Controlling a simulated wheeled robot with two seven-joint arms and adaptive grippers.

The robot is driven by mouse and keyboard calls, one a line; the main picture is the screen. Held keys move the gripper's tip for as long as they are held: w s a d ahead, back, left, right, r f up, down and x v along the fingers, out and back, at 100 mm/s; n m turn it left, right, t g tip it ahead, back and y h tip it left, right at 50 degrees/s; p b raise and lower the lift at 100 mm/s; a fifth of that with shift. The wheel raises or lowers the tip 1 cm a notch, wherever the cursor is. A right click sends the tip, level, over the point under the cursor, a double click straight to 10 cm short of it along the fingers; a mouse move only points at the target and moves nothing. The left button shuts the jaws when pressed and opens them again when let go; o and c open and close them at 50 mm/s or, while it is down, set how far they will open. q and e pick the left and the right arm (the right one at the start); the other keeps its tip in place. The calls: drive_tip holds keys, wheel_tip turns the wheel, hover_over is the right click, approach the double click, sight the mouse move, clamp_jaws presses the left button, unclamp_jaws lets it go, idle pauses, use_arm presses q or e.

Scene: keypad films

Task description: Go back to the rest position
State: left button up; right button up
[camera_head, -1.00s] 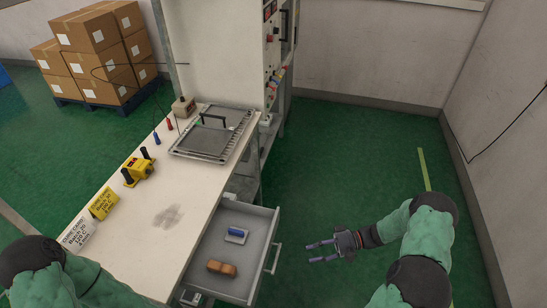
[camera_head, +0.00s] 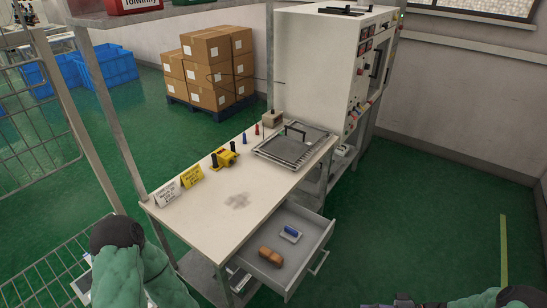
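My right gripper (camera_head: 385,304) shows only as a sliver at the bottom edge, right of the open drawer and apart from it. Its fingers are mostly cut off, so I cannot see whether they are apart. Part of my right arm shows in the bottom right corner. My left arm (camera_head: 135,265) comes up at the bottom left, beside the near end of the white workbench (camera_head: 205,225). My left gripper is out of view.
An open drawer (camera_head: 318,245) juts from the bench, holding a brown block (camera_head: 271,256) and a blue-and-white object (camera_head: 290,233). A tray (camera_head: 290,150), yellow tool (camera_head: 223,157) and signs stand on the bench. A metal cabinet (camera_head: 320,65) stands behind. Green floor is clear at right.

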drive_tip(key=s+a+f+g+h, duration=0.1)
drive_tip(key=s+a+f+h, duration=0.1)
drive_tip(key=a, duration=0.5)
drive_tip(key=s+a+f+g+h, duration=0.1)
drive_tip(key=s+a+f+h, duration=0.2)
drive_tip(key=a+f+h, duration=0.2)
drive_tip(key=s+a+f+n+h, duration=0.1)
drive_tip(key=s+a+f+h, duration=0.2)
drive_tip(key=a, duration=0.5)
drive_tip(key=shift+a+f+g+h, duration=0.3)
drive_tip(key=shift+f+g+h, duration=0.15)
drive_tip(key=shift+h, duration=0.25)
